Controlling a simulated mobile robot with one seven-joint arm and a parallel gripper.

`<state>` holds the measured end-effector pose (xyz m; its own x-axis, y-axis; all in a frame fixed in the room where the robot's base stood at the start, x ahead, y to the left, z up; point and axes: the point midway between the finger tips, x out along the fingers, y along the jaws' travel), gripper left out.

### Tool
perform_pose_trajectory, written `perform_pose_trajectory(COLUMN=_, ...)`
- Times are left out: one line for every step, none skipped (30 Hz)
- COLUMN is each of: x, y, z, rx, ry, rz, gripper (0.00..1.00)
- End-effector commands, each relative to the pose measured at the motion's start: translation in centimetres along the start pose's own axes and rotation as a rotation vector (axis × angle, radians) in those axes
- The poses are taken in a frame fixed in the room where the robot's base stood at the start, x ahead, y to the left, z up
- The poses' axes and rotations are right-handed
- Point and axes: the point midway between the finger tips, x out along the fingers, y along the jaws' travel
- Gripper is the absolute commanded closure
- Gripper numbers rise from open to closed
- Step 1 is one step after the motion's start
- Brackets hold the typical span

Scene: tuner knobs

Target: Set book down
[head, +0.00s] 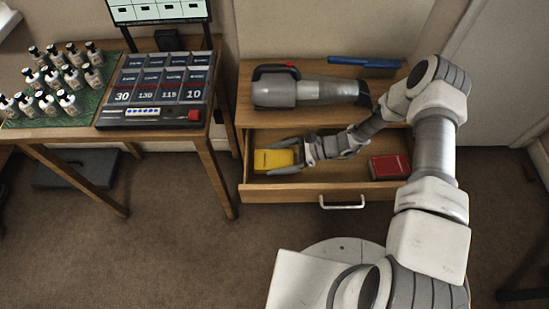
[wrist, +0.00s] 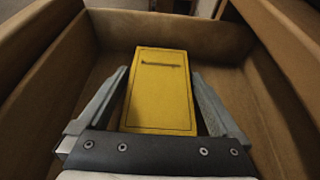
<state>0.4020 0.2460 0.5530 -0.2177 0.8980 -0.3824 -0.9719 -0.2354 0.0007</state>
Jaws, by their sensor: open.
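A yellow book (head: 274,160) lies in the left part of the open drawer (head: 290,192). In the wrist view the yellow book (wrist: 160,90) lies flat on the drawer floor, between the two fingers of my gripper (wrist: 160,98). The fingers are spread, with a gap visible beside the book on at least part of each side. In the head view my gripper (head: 288,158) reaches into the drawer from the right, at the book. A red book (head: 389,167) lies in the right part of the same drawer.
A handheld vacuum (head: 300,90) and a blue object (head: 363,62) sit on the cabinet top (head: 246,107). The drawer walls (wrist: 33,75) rise close around my gripper. A table (head: 120,142) at left holds several bottles (head: 68,104) and a knob console (head: 155,90).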

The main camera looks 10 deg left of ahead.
Motion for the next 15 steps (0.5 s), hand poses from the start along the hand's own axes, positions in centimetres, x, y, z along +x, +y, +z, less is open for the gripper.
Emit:
perform_pose_trajectory(x=-1.1, y=-0.1, z=0.0, rx=0.001, ry=0.003, rz=-0.006, gripper=0.00)
perform_pose_trajectory(x=-1.7, y=-0.1, z=0.0, rx=0.001, ry=0.003, rz=-0.006, gripper=0.00)
perform_pose_trajectory(x=-2.6, y=-0.1, z=0.1, rx=0.001, ry=0.003, rz=-0.006, gripper=0.00)
perform_pose_trajectory(x=-3.3, y=-0.1, z=0.1, rx=0.000, ry=0.004, rz=-0.007, gripper=0.00)
perform_pose_trajectory(x=-4.0, y=-0.2, z=0.1, rx=0.000, ry=0.003, rz=-0.007, gripper=0.00)
perform_pose_trajectory(x=-4.9, y=-0.1, z=0.1, rx=0.000, ry=0.003, rz=-0.006, gripper=0.00)
perform_pose_trajectory(x=-5.6, y=-0.1, z=0.1, rx=0.001, ry=0.004, rz=-0.007, gripper=0.00)
perform_pose_trajectory(x=-6.2, y=-0.1, z=0.1, rx=0.001, ry=0.003, rz=-0.006, gripper=0.00)
perform_pose_trajectory(x=-7.1, y=-0.1, z=0.1, rx=0.000, ry=0.003, rz=-0.005, gripper=0.00)
perform_pose_trajectory(x=-7.7, y=-0.1, z=0.1, rx=0.000, ry=0.003, rz=-0.006, gripper=0.00)
perform_pose_trajectory(x=-8.2, y=-0.1, z=0.1, rx=0.000, ry=0.002, rz=-0.006, gripper=0.00)
perform_pose_trajectory(x=-8.9, y=-0.1, z=0.1, rx=0.000, ry=0.002, rz=-0.004, gripper=0.00)
perform_pose_trajectory(x=-9.4, y=-0.1, z=0.0, rx=0.001, ry=0.003, rz=-0.005, gripper=0.00)
perform_pose_trajectory(x=-9.8, y=-0.1, z=0.0, rx=0.001, ry=0.003, rz=-0.005, gripper=0.00)
perform_pose_trajectory(x=-10.3, y=-0.1, z=0.0, rx=0.001, ry=0.002, rz=-0.004, gripper=0.00)
